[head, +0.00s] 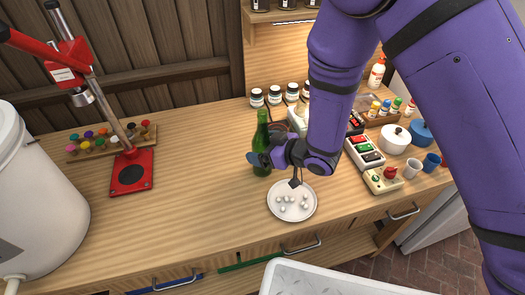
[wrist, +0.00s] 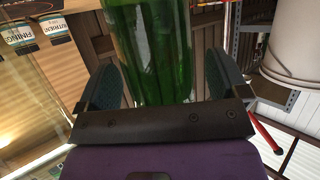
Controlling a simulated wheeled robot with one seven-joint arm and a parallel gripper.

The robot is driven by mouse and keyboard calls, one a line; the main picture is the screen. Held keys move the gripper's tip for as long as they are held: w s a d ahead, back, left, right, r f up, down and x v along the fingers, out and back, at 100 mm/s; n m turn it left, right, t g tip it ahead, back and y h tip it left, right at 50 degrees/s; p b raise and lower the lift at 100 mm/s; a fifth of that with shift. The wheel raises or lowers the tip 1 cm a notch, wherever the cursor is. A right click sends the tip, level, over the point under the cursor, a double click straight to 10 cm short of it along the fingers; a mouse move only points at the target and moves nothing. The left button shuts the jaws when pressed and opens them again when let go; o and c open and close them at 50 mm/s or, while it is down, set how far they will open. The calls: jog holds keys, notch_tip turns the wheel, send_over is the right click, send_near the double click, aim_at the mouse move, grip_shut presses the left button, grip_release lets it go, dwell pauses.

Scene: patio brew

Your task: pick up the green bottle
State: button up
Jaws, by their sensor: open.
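The green bottle (head: 262,137) stands upright on the wooden counter (head: 215,185) in the head view. In the wrist view the bottle (wrist: 152,50) fills the middle, between the two fingers. My gripper (head: 258,161) is at the lower half of the bottle, reaching in from the right. In the wrist view my gripper (wrist: 157,85) is open, with a finger on each side of the bottle and a visible gap at each side. The bottle's far side is hidden.
A white plate (head: 272,205) with several small white pieces lies just in front of the bottle. A red bottle capper (head: 130,172) and a white bucket (head: 35,190) stand at left. Jars, a white pot (head: 394,140) and mugs crowd the right. The counter left of the bottle is clear.

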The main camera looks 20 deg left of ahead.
jog(key=shift+w+a+f, duration=0.1)
jog(key=shift+a, duration=0.15)
jog(key=c, duration=1.1)
jog(key=shift+c, duration=0.2)
